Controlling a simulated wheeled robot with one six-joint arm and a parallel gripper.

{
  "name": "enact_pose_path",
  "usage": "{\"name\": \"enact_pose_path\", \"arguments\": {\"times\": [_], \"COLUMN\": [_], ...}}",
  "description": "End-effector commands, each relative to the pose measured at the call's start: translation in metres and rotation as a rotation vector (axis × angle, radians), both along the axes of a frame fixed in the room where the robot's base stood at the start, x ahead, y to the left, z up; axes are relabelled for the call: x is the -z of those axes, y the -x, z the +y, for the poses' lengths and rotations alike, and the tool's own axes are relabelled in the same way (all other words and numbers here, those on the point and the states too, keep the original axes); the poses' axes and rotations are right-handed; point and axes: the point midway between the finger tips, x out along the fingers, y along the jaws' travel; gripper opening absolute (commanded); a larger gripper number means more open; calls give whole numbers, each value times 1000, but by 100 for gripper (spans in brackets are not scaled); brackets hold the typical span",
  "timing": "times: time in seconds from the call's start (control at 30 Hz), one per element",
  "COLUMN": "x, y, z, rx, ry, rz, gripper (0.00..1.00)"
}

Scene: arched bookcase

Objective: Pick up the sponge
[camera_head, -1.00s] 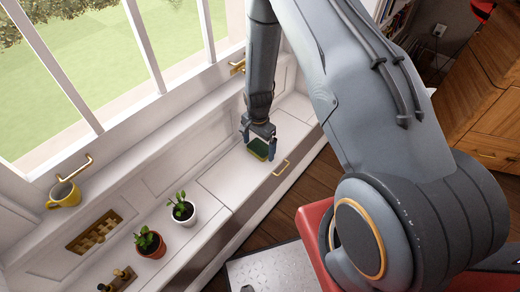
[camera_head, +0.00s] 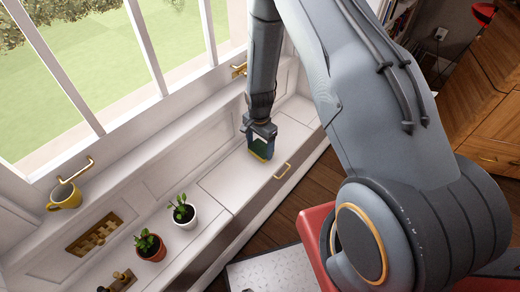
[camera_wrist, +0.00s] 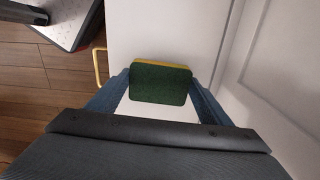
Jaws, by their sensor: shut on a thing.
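The sponge (camera_wrist: 160,84) is green on its broad face with a yellow layer along one edge. In the wrist view it sits between the two blue fingers of my gripper (camera_wrist: 158,90), one at each of its short sides. In the head view the sponge (camera_head: 262,149) is at my gripper (camera_head: 259,145), above the white window bench (camera_head: 236,182), and partly hidden by the fingers. My gripper is shut on the sponge. I cannot tell whether the sponge still touches the bench.
Two potted plants, one in a white pot (camera_head: 185,216) and one in a terracotta pot (camera_head: 151,248), stand on the bench at lower left. A yellow mug (camera_head: 65,195) is on the sill. A brass handle (camera_head: 282,171) is on the bench front. Bench around the gripper is clear.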

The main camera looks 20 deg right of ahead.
Motion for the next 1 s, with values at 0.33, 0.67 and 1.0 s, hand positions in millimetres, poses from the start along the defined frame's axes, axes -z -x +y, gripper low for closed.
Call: {"name": "enact_pose_path", "arguments": {"times": [0.33,0.67,1.0], "x": [-55,-85,-87], "y": [-1,0,0], "z": [0,0,0], "rx": [0,0,0], "ry": [-1,0,1], "rz": [-3,0,1], "gripper": [52,52,70]}}
